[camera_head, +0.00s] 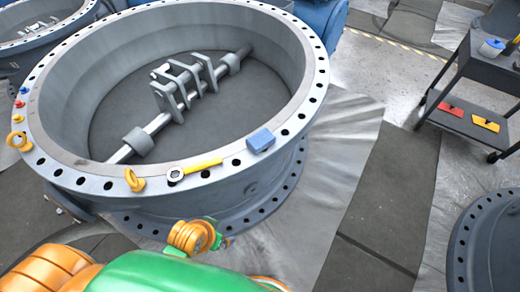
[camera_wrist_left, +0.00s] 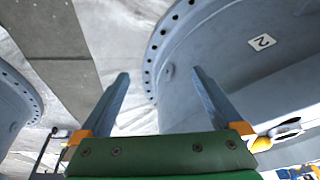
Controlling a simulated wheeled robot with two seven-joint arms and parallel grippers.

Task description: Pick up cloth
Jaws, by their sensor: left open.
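A small blue folded piece, which looks like the cloth (camera_head: 261,140), lies on the near right part of the big grey valve's flange (camera_head: 95,187), just right of a yellow-handled wrench (camera_head: 195,171). My left arm comes in from the bottom in green and orange, below and left of the cloth; its fingers are not clear in the head view. In the left wrist view my left gripper (camera_wrist_left: 160,73) has its two fingers apart with nothing between them, beside the valve's outer wall marked 2 (camera_wrist_left: 262,42). I cannot make out the cloth there. My right gripper is not in view.
Another valve (camera_head: 490,245) is at the lower right. Floor between them is clear.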

